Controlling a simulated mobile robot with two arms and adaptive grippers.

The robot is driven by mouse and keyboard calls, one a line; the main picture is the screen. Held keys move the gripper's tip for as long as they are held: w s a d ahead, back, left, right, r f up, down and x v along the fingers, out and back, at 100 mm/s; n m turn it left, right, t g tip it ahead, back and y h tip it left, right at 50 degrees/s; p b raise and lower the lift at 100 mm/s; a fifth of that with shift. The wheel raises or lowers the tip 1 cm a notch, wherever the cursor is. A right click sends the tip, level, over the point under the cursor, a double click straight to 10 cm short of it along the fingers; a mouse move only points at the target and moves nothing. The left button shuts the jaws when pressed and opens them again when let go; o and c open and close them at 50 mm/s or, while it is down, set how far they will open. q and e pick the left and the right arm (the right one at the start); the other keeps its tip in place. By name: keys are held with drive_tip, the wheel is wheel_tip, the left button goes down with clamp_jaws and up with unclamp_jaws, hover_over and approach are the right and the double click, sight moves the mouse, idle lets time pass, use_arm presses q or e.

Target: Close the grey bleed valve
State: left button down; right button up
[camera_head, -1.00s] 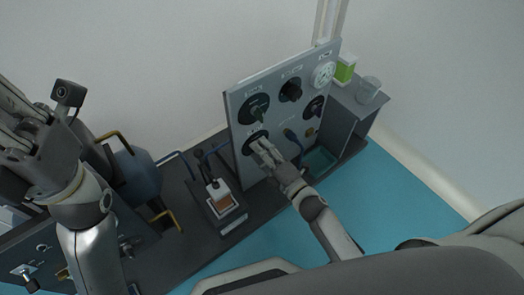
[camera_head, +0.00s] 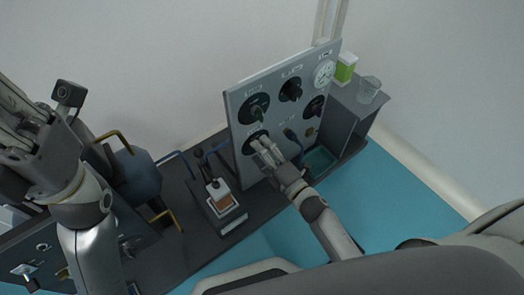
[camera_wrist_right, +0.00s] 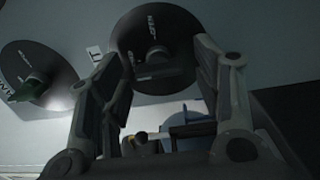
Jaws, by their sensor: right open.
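An upright grey panel (camera_head: 240,112) carries several round black dials with handles. My right gripper (camera_head: 262,149) is at the lower-left dial (camera_head: 249,141) and partly hides it. In the right wrist view this dial (camera_wrist_right: 178,30) has a dark grey handle (camera_wrist_right: 155,58), apparently the grey bleed valve. My right gripper's open fingers (camera_wrist_right: 160,85) stand either side of the handle; I cannot tell whether they touch it. A dial with a green handle (camera_wrist_right: 28,88) is at the left there. My left gripper (camera_head: 18,125) is raised at the far left, its jaws unclear.
A black handle (camera_head: 291,90), another dark dial (camera_head: 314,106) and a white gauge (camera_head: 324,74) are on the panel. A glass beaker (camera_head: 369,88) and a green-and-white box (camera_head: 345,68) stand behind its right end.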

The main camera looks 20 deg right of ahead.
drive_tip(key=v, duration=1.1)
drive_tip(key=shift+s, duration=0.4)
drive_tip(key=shift+d, duration=0.1)
